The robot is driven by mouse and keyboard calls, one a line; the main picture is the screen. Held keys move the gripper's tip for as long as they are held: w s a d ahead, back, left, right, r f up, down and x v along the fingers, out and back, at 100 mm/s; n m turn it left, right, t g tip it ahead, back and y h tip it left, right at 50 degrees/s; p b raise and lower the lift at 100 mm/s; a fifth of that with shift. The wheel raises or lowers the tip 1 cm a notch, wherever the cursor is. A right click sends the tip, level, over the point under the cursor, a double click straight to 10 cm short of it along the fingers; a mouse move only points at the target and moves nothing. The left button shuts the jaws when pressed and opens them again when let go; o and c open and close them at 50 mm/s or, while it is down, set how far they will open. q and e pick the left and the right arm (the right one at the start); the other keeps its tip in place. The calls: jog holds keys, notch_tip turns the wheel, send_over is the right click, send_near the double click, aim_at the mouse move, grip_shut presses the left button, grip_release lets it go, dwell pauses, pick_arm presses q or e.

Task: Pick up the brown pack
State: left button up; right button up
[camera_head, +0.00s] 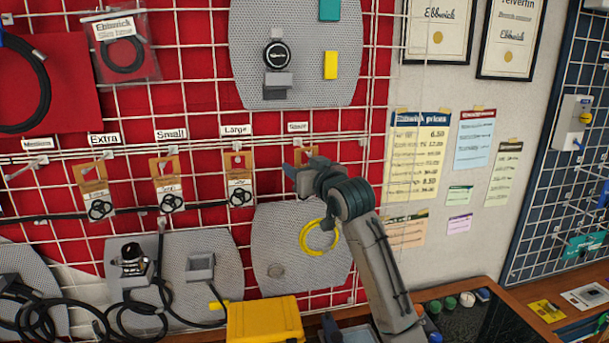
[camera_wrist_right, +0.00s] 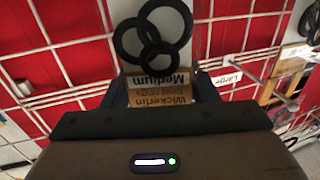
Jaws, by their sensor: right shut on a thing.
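A brown pack (camera_wrist_right: 160,92) shows in the right wrist view, with the printed words "Wickerlin" and "Medium" upside down and several black rings. It lies between the dark fingers of my right gripper (camera_head: 294,172), which is shut on it. In the head view the pack's brown top (camera_head: 306,152) peeks out behind this gripper, under the rightmost hook label; the rest is hidden. Other brown-topped ring packs hang to the left under the labels Extra (camera_head: 92,190), Small (camera_head: 167,184) and Large (camera_head: 238,180). My left gripper does not show.
The packs hang before a white wire grid on a red wall. A yellow cable coil (camera_head: 319,237) hangs just below my right gripper on a grey panel (camera_head: 285,268). A yellow box (camera_head: 264,320) stands below. Price papers (camera_head: 418,158) are on the wall to the right.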

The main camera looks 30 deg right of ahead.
jog(key=shift+r, duration=0.1)
jog(key=shift+r+b, duration=0.4)
jog(key=shift+b, duration=0.2)
jog(key=shift+s+r+b, duration=0.1)
jog(key=shift+s+b, duration=0.25)
jog(key=shift+b, duration=0.05)
jog(key=s+a+b, duration=0.4)
jog(key=s+b, duration=0.2)
jog(key=s, duration=1)
jog(key=shift+s+a+r, duration=0.15)
jog(key=shift+s+a, duration=0.05)
jog(key=shift+s, duration=0.2)
